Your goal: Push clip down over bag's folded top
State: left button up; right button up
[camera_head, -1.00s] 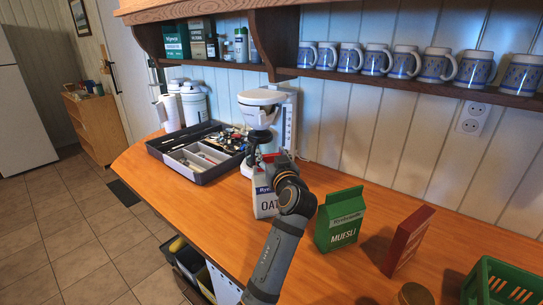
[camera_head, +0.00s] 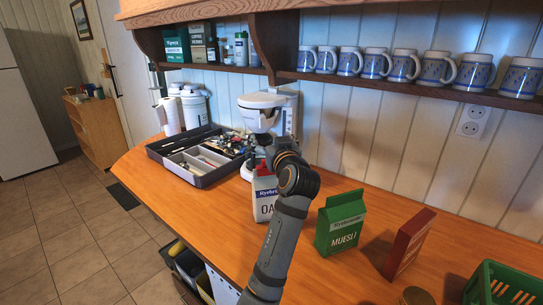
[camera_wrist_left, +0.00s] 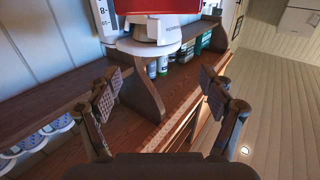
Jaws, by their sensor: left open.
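The white bag lettered "OA" (camera_head: 264,201) stands upright on the counter, its right side hidden behind my left wrist. A red patch (camera_head: 262,170) shows at its top; I cannot tell whether this is the clip or part of the bag. In the left wrist view a red surface (camera_wrist_left: 150,5) shows at the top edge. My left gripper (camera_head: 264,146) is above the bag, in front of the white appliance. In the left wrist view its fingers (camera_wrist_left: 160,92) are spread with nothing between them. My right gripper is not in view.
A green muesli carton (camera_head: 338,226) and a red box (camera_head: 408,243) stand to the right. A green crate (camera_head: 492,287) is at the lower right. A dark utensil tray (camera_head: 205,180) and the white appliance (camera_head: 264,100) are behind. A mug shelf (camera_head: 400,85) overhangs the counter.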

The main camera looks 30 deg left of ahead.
pick_arm(q)
notch_tip(320, 180, up, 4)
jog(key=shift+f, duration=0.1)
dwell(0.7)
